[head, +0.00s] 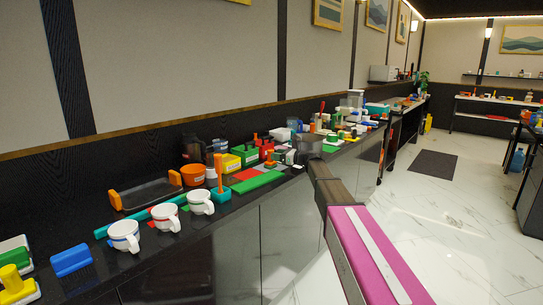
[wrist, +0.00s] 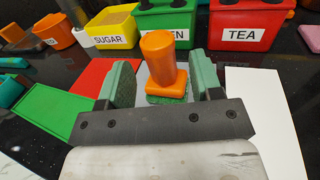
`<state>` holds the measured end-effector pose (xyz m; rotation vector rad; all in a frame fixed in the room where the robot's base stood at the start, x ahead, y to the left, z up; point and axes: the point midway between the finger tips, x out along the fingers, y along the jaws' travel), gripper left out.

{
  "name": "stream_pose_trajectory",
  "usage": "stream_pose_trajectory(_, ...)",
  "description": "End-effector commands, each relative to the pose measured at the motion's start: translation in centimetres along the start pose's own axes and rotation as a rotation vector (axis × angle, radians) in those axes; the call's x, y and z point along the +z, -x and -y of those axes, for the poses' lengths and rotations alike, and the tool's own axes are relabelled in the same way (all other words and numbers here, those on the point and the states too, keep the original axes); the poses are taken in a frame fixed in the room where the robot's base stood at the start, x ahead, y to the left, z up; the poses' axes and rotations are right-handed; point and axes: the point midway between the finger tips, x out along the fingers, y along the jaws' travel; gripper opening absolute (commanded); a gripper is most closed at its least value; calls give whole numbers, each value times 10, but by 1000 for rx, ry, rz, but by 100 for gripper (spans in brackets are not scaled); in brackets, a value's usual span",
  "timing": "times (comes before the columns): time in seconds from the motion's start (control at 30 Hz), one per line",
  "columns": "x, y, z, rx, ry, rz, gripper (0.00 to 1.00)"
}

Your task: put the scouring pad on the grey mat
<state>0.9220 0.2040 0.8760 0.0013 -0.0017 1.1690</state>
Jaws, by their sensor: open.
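The scouring pad (wrist: 166,82), a green pad with an upright orange handle, stands between my fingers in the wrist view. It appears to rest on the grey mat (wrist: 142,78), which shows only in part behind my fingers; the grey mat also shows in the head view (head: 268,168). My gripper (wrist: 162,66) is open, with one green-padded finger on each side of the orange handle and gaps visible beside it. In the head view my gripper (head: 306,150) is over the counter, and the pad is hard to make out there.
Red (wrist: 104,75), green (wrist: 58,117) and white (wrist: 266,115) mats lie around the grey one. Labelled yellow (wrist: 112,27), green (wrist: 167,22) and red (wrist: 246,22) bins stand just behind. White mugs (head: 165,217) and a dark tray (head: 147,193) stand to the left on the counter.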

Motion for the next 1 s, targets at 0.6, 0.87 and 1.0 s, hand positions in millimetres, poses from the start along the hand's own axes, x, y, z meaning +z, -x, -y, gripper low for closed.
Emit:
stream_pose_trajectory(0.6,0,78,0,1,0,0,59)
stream_pose_trajectory(0.87,0,78,0,1,0,0,59)
stream_pose_trajectory(1.0,0,78,0,1,0,0,59)
